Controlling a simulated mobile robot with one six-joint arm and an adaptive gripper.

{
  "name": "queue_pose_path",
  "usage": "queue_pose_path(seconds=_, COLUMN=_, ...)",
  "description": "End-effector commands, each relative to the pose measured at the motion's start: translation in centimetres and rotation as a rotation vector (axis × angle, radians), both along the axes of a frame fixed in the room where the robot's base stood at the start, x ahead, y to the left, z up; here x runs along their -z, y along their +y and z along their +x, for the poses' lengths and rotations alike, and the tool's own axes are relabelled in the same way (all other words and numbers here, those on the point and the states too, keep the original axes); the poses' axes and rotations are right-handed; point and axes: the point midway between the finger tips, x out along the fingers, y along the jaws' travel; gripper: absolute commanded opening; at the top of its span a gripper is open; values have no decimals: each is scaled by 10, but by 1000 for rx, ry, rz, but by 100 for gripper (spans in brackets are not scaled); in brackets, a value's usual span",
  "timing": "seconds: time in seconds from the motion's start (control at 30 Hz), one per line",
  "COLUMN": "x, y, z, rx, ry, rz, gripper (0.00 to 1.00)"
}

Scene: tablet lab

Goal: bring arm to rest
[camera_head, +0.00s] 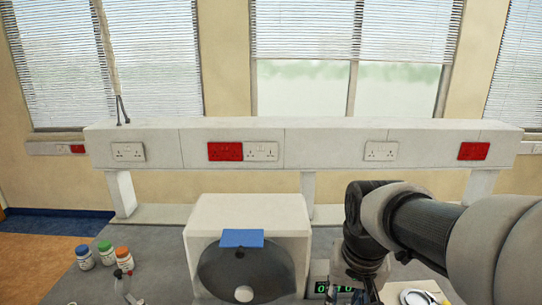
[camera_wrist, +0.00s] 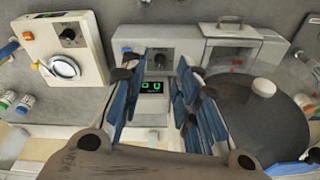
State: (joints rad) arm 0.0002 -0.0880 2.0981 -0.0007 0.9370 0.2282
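My gripper (camera_wrist: 160,88) shows in the wrist view with its blue-padded fingers spread apart. Nothing is held between them. A device with a green display (camera_wrist: 151,87) shows through the gap, beyond the fingers. In the head view my arm comes in from the right and bends down beside the white drum machine (camera_head: 250,212). The fingers there are mostly cut off by the bottom edge and hard to make out. The green display (camera_head: 335,288) is partly covered by my wrist.
Bottles with blue, green and orange caps (camera_head: 105,255) stand at the bench's left. The drum (camera_wrist: 268,125) is right of my fingers in the wrist view; a cream device with a round window (camera_wrist: 64,68) is at left. A raised socket shelf (camera_head: 330,150) runs along the back.

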Motion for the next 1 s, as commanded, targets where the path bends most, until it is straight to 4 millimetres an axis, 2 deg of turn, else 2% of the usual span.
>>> queue_pose_path(seconds=0.03, x=1, y=0, z=-21, rx=-23, ry=-32, rz=-6, gripper=29)
queue_pose_path(seconds=0.2, x=7, y=0, z=-85, rx=-110, ry=-115, rz=-29, gripper=29)
queue_pose_path(seconds=0.3, x=17, y=-1, z=-116, rx=-153, ry=-156, rz=-44, gripper=29)
queue_pose_path(seconds=0.4, x=28, y=-1, z=-137, rx=-186, ry=-186, rz=-57, gripper=29)
queue_pose_path(seconds=0.6, x=38, y=-1, z=-155, rx=-215, ry=-213, rz=-69, gripper=29)
queue_pose_path(seconds=1.0, x=37, y=-1, z=-155, rx=-217, ry=-213, rz=-69, gripper=29)
